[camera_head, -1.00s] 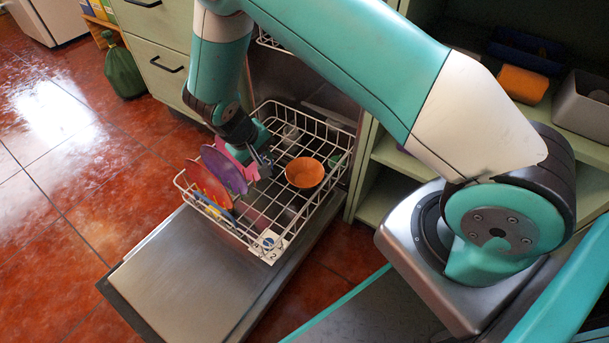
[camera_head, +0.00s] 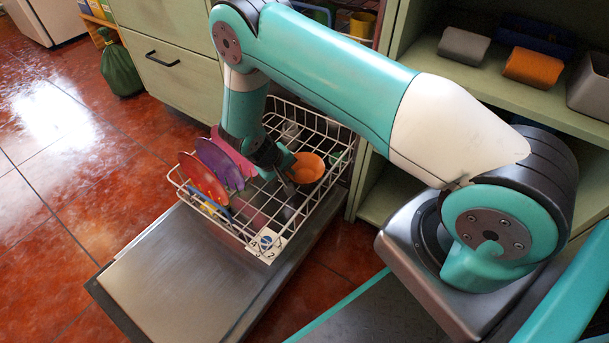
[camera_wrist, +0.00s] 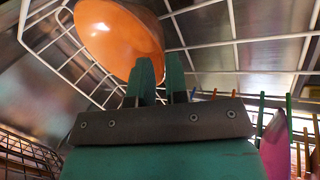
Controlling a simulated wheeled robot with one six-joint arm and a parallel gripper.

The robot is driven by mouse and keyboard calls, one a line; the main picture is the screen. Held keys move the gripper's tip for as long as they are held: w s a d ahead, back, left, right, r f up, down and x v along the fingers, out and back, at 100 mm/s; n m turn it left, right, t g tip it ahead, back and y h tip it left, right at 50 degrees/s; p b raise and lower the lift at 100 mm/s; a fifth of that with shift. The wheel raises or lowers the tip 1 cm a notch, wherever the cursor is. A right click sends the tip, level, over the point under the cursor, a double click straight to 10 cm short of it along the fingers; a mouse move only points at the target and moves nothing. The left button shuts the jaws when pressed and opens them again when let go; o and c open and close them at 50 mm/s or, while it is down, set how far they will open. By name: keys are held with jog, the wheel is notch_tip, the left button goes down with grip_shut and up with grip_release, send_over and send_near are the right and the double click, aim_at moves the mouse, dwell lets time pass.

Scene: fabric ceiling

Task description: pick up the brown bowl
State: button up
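The bowl (camera_head: 308,169) looks orange-brown. It sits in the white wire dishwasher rack (camera_head: 228,238), toward the right in the head view. In the wrist view the bowl (camera_wrist: 115,38) fills the upper left. My gripper (camera_head: 288,182) is down at the bowl's left side in the head view.
Red and purple plates (camera_head: 204,181) stand upright at the rack's left side, with a pink item partly hidden behind. The open dishwasher door (camera_head: 185,275) lies flat in front. Cabinet shelves (camera_head: 470,85) with boxes stand at the right.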

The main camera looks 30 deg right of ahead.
aim_at(289, 175)
jog(key=b+x, duration=0.2)
jog(key=x, duration=0.3)
jog(key=shift+b, duration=0.35)
jog(key=shift+r, duration=0.1)
grip_shut()
jog(key=shift+r, duration=0.15)
